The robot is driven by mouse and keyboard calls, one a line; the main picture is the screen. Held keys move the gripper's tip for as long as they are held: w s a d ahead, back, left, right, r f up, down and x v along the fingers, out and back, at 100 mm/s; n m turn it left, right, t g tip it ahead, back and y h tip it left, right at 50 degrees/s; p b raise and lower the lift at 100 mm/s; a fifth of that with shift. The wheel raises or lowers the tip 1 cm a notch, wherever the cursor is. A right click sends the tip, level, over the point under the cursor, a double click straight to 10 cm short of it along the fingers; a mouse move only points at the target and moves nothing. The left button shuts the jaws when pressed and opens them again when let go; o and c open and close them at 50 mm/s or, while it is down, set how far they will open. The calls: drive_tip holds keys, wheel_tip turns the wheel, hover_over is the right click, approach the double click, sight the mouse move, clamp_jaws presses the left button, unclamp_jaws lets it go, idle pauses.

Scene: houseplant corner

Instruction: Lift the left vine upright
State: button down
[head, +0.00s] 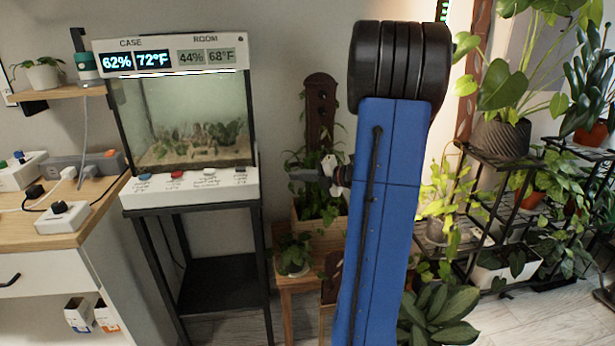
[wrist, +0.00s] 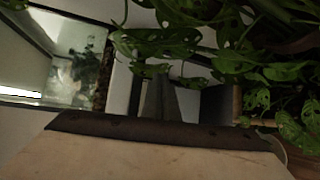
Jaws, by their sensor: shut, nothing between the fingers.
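My gripper (head: 297,176) reaches left from behind my blue arm, in front of the dark wooden plant support (head: 320,105). Its fingers (wrist: 160,92) are shut with nothing between them. The green vine leaves (head: 318,204) grow from a wooden planter box (head: 306,232), around and below the gripper. In the wrist view, split and holed leaves (wrist: 160,42) hang across the top, close to the fingers. I cannot tell which stem is the left vine, nor whether it touches the fingers. My arm hides the planter's right part.
A glass terrarium (head: 195,120) on a black stand is left of the planter. A small potted plant (head: 293,254) sits on a wooden stool below. Shelves of potted plants (head: 500,150) fill the right side. A wooden counter (head: 60,215) is at far left.

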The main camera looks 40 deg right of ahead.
drive_tip(key=d, duration=0.1)
drive_tip(key=w+d, duration=0.1)
drive_tip(key=d, duration=0.1)
drive_tip(key=shift+w+d+r, duration=0.2)
drive_tip(key=shift+d+r, duration=0.05)
drive_tip(key=shift+r, duration=0.1)
drive_tip(key=shift+m+t+y, duration=0.3)
drive_tip(key=shift+m+t, duration=0.1)
drive_tip(key=shift+t, duration=0.1)
drive_tip(key=s+d, duration=0.2)
drive_tip(key=d, duration=0.2)
drive_tip(key=shift+s+d+r, duration=0.2)
drive_tip(key=shift+s+r, duration=0.1)
drive_tip(key=shift+s, duration=0.1)
drive_tip(key=shift+a, duration=0.1)
